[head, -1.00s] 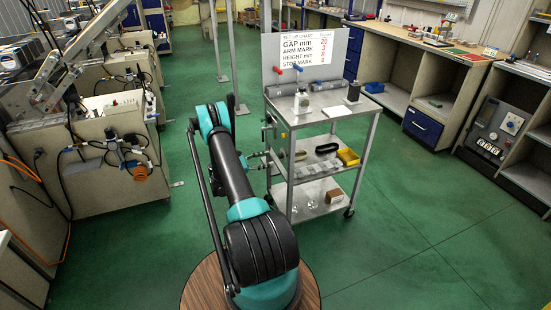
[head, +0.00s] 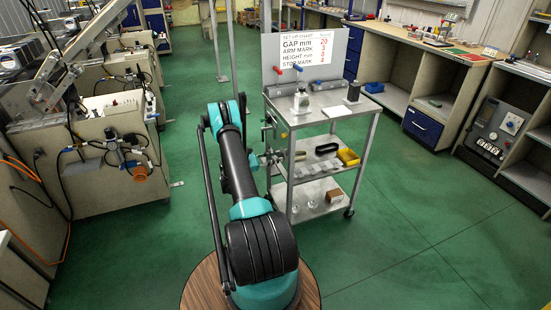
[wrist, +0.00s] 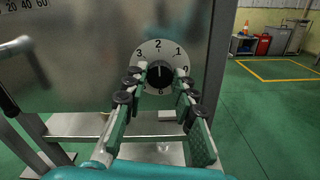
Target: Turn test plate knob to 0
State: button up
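In the wrist view a round pale dial plate (wrist: 151,50) with dark numerals stands on a grey metal panel. The 3, 2 and 1 read across its upper part; the right-hand marks are partly covered by a finger. A dark knob (wrist: 160,77) sits at its centre, with a thin light line that seems to point up, near the 2. My gripper (wrist: 161,75) is open, with its green fingers on the left and right of the knob. Gaps show between fingers and knob; contact is not visible.
Machines stand at left, workbenches at right. Green floor is clear right of the cart.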

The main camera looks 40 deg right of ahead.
grip_shut()
jog(key=m, duration=0.4)
jog(key=shift+m, duration=0.3)
jog(key=m, duration=0.4)
jog(key=shift+m, duration=0.3)
jog(key=m, duration=0.4)
jog(key=shift+f+m, duration=0.1)
jog(key=shift+m, duration=0.2)
jog(key=shift+s+m, duration=0.1)
jog(key=shift+m, duration=2)
